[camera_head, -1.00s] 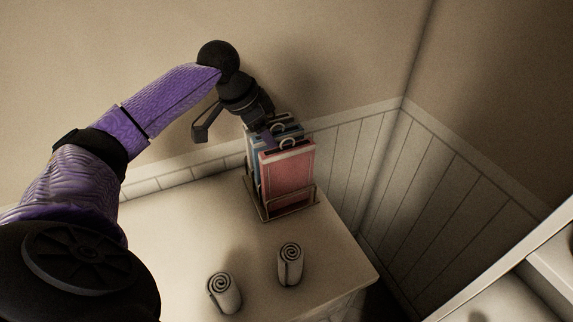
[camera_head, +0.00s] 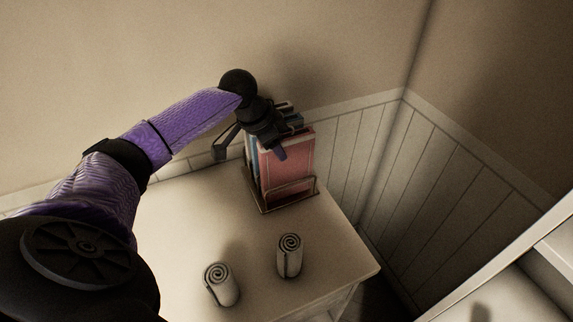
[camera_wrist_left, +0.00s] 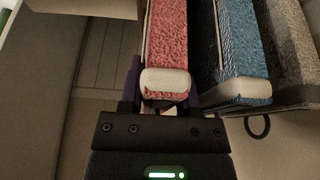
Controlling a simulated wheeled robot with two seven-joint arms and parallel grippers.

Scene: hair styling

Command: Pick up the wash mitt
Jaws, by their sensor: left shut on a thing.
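A red, flat, towel-textured mitt (camera_head: 288,172) with a pale edge stands upright at the front of a wire rack (camera_head: 290,194) on the table. My left gripper (camera_head: 287,138) is at its top edge, coming from above. In the left wrist view the red mitt (camera_wrist_left: 167,35) sits between the two fingers of my left gripper (camera_wrist_left: 164,88), which is shut on it. The mitt still stands within the rack. My right gripper is not in view.
A blue mitt (camera_wrist_left: 235,50) and a grey one (camera_wrist_left: 283,35) with a black loop stand beside the red one in the rack. Two rolled towels (camera_head: 222,286) (camera_head: 290,257) stand on the pale table (camera_head: 190,225). Walls close in behind and right.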

